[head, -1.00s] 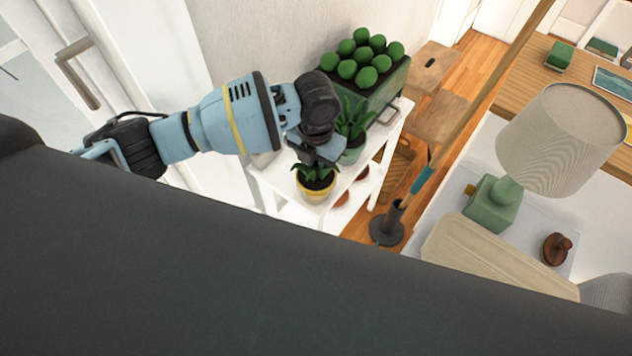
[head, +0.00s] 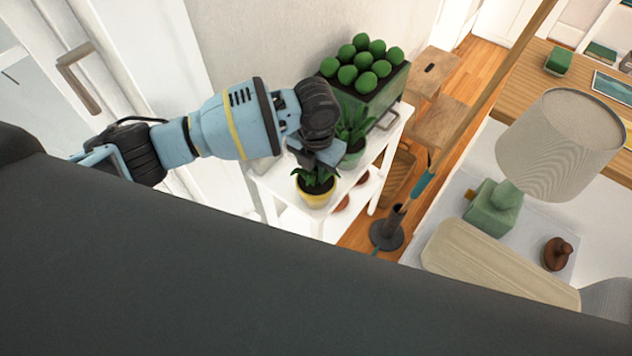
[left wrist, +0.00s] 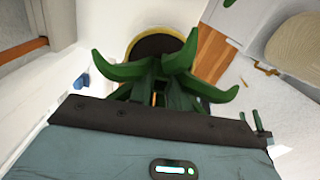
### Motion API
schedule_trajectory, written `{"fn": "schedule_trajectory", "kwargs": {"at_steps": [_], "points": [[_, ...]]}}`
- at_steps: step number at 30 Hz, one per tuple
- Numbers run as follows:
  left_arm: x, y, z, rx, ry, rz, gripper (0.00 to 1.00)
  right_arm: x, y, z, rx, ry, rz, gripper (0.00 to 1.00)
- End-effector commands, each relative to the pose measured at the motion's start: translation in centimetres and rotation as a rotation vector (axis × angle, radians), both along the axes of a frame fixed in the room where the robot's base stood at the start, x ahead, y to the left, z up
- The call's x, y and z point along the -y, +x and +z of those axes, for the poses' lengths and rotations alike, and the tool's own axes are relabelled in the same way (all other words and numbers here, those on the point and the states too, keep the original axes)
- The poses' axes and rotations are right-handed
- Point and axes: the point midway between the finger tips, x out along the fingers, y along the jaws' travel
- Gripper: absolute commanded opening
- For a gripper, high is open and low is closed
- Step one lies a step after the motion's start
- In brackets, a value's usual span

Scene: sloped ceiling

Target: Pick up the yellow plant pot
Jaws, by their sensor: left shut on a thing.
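The yellow plant pot (head: 316,199) with dark green leaves is at the front of the white shelf stand in the head view. My left gripper (head: 318,158) is directly above it and shut on the plant's leafy part. In the left wrist view, green leaves (left wrist: 165,75) spread out in front of the gripper, and the pot's dark soil and yellow rim (left wrist: 134,43) show behind them. The fingertips are hidden by leaves, and I cannot tell whether the pot's base touches the shelf. My right gripper is not in view.
A second potted plant (head: 352,128) stands close behind the yellow pot. A green box of round green plants (head: 362,95) is at the back of the white stand (head: 275,190). To the right are a pole in a dark base (head: 387,234) and a table lamp (head: 560,140).

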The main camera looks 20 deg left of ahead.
Motion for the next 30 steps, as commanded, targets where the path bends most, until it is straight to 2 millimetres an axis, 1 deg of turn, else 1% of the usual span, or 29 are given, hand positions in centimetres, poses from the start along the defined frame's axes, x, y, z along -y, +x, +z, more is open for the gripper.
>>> {"fn": "schedule_trajectory", "kwargs": {"at_steps": [5,7,13,14,20,27,30], "points": [[0.0,0.1,0.6,0.004,-0.001,0.000,0.00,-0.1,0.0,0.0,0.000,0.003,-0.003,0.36],[0.0,0.1,1.1,0.005,-0.001,0.001,0.00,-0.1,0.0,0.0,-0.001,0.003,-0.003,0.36],[0.0,0.1,4.0,0.007,-0.002,-0.002,0.00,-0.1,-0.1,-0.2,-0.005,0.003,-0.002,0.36],[0.1,-0.6,3.8,0.003,0.000,-0.003,0.00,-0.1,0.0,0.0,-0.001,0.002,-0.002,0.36],[0.7,-4.4,4.2,0.005,-0.001,-0.004,0.00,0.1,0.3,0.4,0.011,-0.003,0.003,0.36],[1.5,-9.8,4.7,0.005,-0.002,-0.006,0.00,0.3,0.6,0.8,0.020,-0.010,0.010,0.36],[1.8,-11.7,4.8,0.005,-0.002,-0.004,0.00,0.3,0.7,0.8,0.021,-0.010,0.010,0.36]]}}
